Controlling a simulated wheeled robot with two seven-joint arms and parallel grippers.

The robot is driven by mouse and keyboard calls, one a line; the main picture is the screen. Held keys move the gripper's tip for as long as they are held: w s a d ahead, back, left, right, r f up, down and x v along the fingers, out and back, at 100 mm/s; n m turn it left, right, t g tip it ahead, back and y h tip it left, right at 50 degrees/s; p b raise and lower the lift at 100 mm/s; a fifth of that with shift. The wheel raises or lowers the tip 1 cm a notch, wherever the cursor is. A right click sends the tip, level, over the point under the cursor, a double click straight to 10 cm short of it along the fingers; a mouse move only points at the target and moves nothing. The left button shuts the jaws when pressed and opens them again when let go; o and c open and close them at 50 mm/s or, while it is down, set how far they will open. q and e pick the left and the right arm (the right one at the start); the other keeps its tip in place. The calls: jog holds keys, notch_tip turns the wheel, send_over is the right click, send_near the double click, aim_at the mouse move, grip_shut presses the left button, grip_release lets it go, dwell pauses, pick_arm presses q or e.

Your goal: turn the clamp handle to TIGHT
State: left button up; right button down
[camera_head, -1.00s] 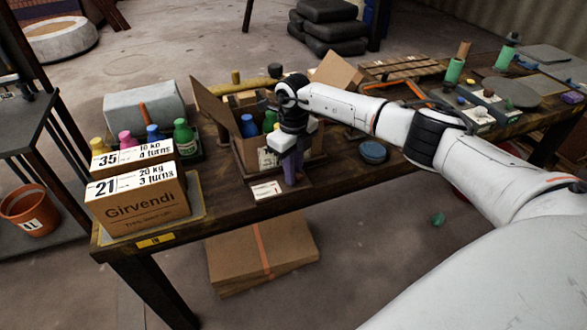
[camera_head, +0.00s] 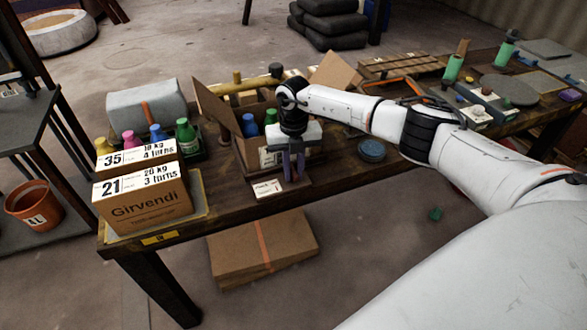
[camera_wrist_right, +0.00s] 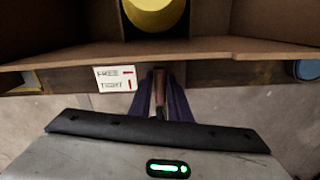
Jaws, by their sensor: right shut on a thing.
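The clamp handle (camera_wrist_right: 158,92) shows in the right wrist view as a narrow brownish bar between my purple fingers. My right gripper (camera_head: 294,176) is shut on it at the table's front edge, fingers pointing down; it also shows in the right wrist view (camera_wrist_right: 160,98). In the head view the fingers hide the handle and clamp. A white card (camera_head: 268,188) lies left of the fingers. In the right wrist view the card (camera_wrist_right: 115,78) reads FREE with a level red mark and TIGHT with an upright one. I cannot tell the handle's angle. My left gripper is not in view.
An open cardboard box (camera_head: 243,151) with bottles stands just behind the gripper. A labelled Girvendi carton (camera_head: 145,205) stands on the left of the table. A round blue lid (camera_head: 372,151) lies to the right. Flat cardboard (camera_head: 262,252) lies under the table.

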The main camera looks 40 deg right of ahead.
aim_at(293, 170)
dwell(0.4)
jog(key=c, duration=1.7)
grip_release()
notch_tip(293, 170, up, 10)
jog(key=shift+r, duration=0.15)
